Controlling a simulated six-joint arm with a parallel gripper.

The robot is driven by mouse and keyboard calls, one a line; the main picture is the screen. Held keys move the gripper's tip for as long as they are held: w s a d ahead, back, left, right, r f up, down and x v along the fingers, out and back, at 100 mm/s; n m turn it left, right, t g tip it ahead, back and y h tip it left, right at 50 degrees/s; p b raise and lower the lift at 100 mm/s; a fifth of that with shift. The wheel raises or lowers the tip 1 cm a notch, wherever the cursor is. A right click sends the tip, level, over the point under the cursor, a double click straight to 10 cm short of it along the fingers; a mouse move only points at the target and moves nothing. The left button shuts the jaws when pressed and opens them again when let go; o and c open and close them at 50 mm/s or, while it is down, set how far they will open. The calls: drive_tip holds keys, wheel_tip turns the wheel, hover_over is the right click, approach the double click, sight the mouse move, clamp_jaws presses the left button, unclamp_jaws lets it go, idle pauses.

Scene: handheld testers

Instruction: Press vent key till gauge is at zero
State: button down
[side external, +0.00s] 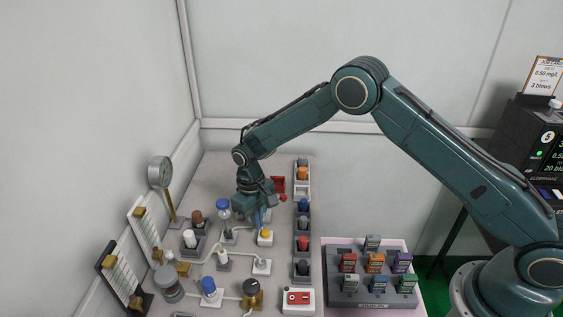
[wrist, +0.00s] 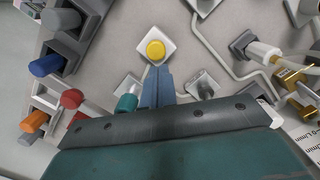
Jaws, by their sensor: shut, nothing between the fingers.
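A round yellow button on a white square base, which looks like the vent key, shows in the wrist view (wrist: 156,50) and the side view (side external: 265,235). My gripper (side external: 262,222) is shut and empty, pointing down over the bench close to the button. In the wrist view its blue-grey fingertips (wrist: 158,72) sit just below the button in the picture. I cannot tell whether they touch it. A round dial gauge (side external: 160,172) stands on a brass post at the left of the bench; its reading is too small to make out.
A row of holders (side external: 302,220) with coloured caps stands right of the button. A tray of coloured testers (side external: 375,305) lies at the right.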

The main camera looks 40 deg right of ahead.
drive_tip(key=shift+s+d+f, duration=0.15)
drive_tip(key=shift+s+f, duration=0.1)
drive_tip(key=shift+s, duration=0.55)
drive_tip(key=s+d+r+t, duration=0.1)
drive_tip(key=s+d+r, duration=0.1)
drive_tip(key=r, duration=0.7)
drive_tip(key=s+d+r, duration=0.3)
drive_tip(key=s+r, duration=0.1)
drive_tip(key=r, duration=0.5)
drive_tip(key=s+d+r+t, duration=0.1)
drive_tip(key=s+d+r, duration=0.1)
drive_tip(key=r, duration=0.7)
drive_tip(key=shift+s+d+r+m+t+y, duration=0.3)
drive_tip(key=shift+s+r+m, duration=0.1)
drive_tip(key=shift+s, duration=0.25)
